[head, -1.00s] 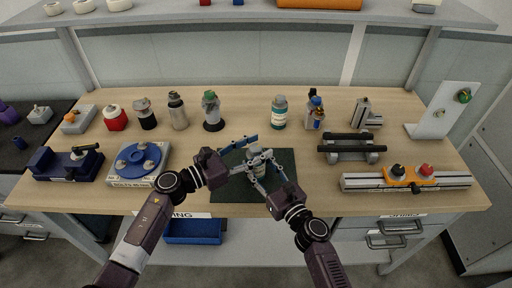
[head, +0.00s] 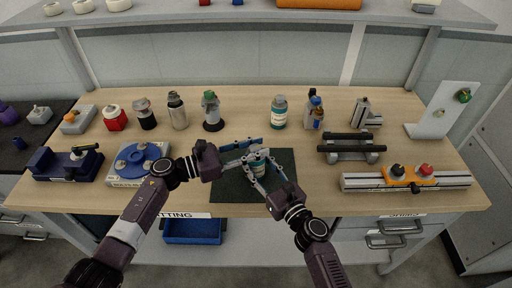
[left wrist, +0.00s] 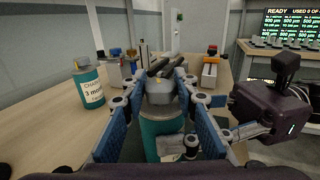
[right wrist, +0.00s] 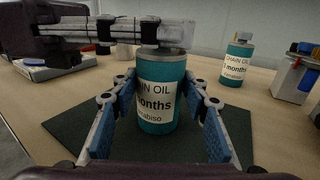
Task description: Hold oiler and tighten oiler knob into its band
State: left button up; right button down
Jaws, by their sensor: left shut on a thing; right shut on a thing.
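The oiler (head: 260,166), a teal bottle with a white chain oil label, stands upright on the dark green mat (head: 228,187). Its body shows in the right wrist view (right wrist: 160,94). My right gripper (head: 262,175) is shut around the body, one blue-padded finger on each side. The grey oiler knob (left wrist: 160,92) tops the bottle in the left wrist view. My left gripper (head: 257,150) comes in level from the left and is shut on the knob. Its fingers hide much of the bottle top in the right wrist view.
Another teal bottle (head: 279,112) stands behind the mat. Several bottles, including a green-topped one (head: 211,110), stand at back left. A blue disc fixture (head: 139,158) lies left of my left gripper. A black-barred stand (head: 350,148) and a rail (head: 405,179) are at right.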

pick_arm(q)
jog(key=o, duration=1.2)
jog(key=shift+a, duration=0.1)
jog(key=v, duration=1.2)
jog(key=shift+f, duration=0.1)
pick_arm(e)
jog(key=c, duration=1)
grip_release()
jog(key=shift+c, duration=0.2)
